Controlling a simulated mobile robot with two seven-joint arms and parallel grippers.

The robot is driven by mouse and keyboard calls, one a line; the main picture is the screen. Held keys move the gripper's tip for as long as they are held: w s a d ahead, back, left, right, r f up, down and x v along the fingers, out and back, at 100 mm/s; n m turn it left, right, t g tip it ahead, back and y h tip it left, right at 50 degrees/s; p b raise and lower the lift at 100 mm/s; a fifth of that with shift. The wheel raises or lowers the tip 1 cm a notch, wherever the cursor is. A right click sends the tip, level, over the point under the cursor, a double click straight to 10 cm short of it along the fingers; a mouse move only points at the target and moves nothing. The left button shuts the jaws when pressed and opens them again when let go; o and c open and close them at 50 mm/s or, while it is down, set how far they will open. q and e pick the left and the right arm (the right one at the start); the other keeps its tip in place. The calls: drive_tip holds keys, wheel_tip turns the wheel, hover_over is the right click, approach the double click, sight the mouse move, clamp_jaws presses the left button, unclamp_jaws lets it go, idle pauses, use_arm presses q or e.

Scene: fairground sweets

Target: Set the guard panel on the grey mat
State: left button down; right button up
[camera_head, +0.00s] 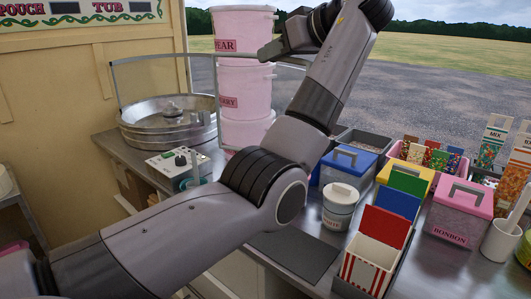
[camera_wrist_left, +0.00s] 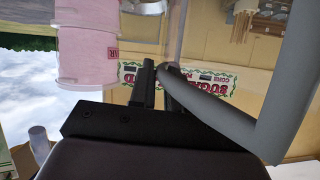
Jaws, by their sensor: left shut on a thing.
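My left gripper (camera_head: 268,50) is shut on the grey tubular frame of the guard panel (camera_head: 216,105), high in front of the pink tubs. The panel looks clear with a thin grey rim; my arm hides much of its right side. In the left wrist view the fingers (camera_wrist_left: 158,88) close on a thick, bent grey tube (camera_wrist_left: 245,135) of it. Whether its lower edge touches the counter I cannot tell. The dark grey mat (camera_head: 298,256) lies flat on the counter's front part, with nothing seen on it; my arm covers part of its surroundings. My right gripper is out of view.
A round metal pan machine (camera_head: 165,128) and a control box (camera_head: 178,168) stand at left. Stacked pink tubs (camera_head: 245,92) stand behind the panel. Right of the mat are a white lidded pot (camera_head: 340,205), a red-striped box (camera_head: 368,265) and a pink-lidded bonbon box (camera_head: 455,218).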

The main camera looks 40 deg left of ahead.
sight(269, 120)
use_arm(q)
wheel_tip(269, 120, down, 14)
drive_tip(key=shift+r, duration=0.25)
drive_tip(key=shift+f, duration=2.4)
drive_tip(key=shift+f+b, duration=0.2)
drive_tip(key=shift+b, duration=0.15)
drive_tip(key=c, duration=1.1)
unclamp_jaws()
drive_tip(key=shift+r, duration=0.15)
